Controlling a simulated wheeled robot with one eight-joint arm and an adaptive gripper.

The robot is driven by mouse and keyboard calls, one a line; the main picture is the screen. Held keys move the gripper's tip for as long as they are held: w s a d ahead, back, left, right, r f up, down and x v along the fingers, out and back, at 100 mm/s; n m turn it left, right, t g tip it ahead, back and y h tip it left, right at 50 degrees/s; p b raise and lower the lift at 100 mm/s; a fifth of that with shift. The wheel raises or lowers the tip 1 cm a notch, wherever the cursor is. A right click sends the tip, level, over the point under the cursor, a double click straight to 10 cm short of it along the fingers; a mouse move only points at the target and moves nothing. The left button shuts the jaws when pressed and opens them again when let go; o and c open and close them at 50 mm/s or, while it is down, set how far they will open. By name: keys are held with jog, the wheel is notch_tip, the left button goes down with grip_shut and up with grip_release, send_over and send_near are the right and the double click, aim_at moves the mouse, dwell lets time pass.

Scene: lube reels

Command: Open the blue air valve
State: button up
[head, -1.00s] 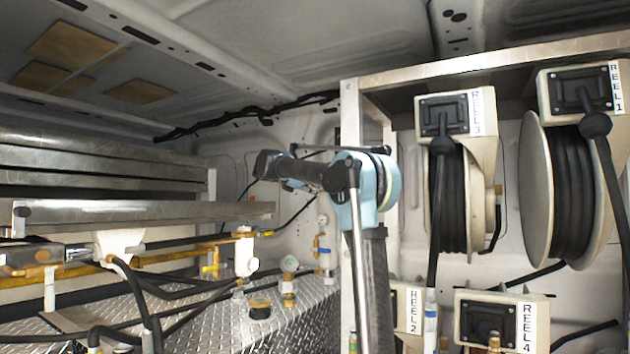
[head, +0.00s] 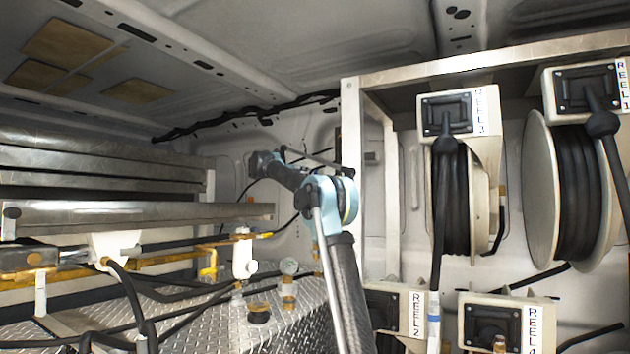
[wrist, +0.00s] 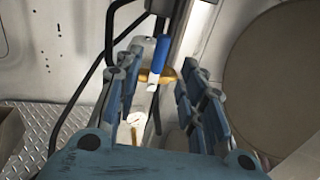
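In the wrist view, the blue air valve's lever (wrist: 160,52) stands upright, blue above and white at its lower end. It is in front of a brass valve body (wrist: 158,76). My gripper (wrist: 163,64) is open, with its blue jointed fingers spread to the left and right of the lever. No finger visibly touches it, and how far the lever lies beyond the fingertips is hard to tell. In the head view my arm reaches back toward the rear wall, and I cannot make out the lever or the gripper fingers there.
Metal bars (head: 140,212) and pipework fill the left side.

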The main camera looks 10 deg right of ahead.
jog(key=x, duration=1)
jog(key=shift+w+d, duration=0.15)
jog(key=shift+d, duration=0.1)
grip_shut()
